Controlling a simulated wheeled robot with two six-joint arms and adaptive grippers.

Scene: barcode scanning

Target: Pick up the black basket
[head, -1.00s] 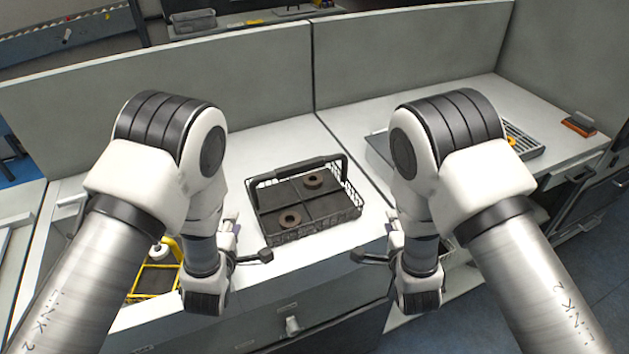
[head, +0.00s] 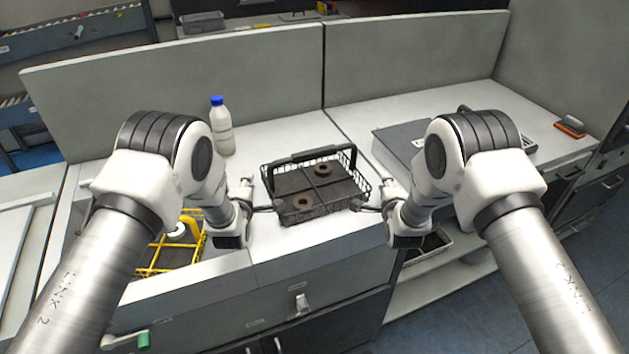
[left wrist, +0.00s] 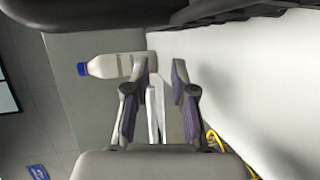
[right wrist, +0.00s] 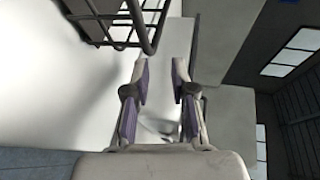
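The black wire basket (head: 346,203) stands upright on the white worktop, with its dark handle raised at the back. In the right wrist view the basket's wire corner (right wrist: 122,38) is at the top, beyond and left of the open fingers (right wrist: 160,75). In the left wrist view the fingers (left wrist: 162,75) are apart; contact with the basket cannot be told.
A white bottle with a blue cap (head: 221,128) stands behind my left arm. A yellow wire basket (head: 158,262) holding a white part is at the left. A grey flat device (head: 398,140) lies on the right worktop. Grey partitions (head: 170,90) close off the back.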

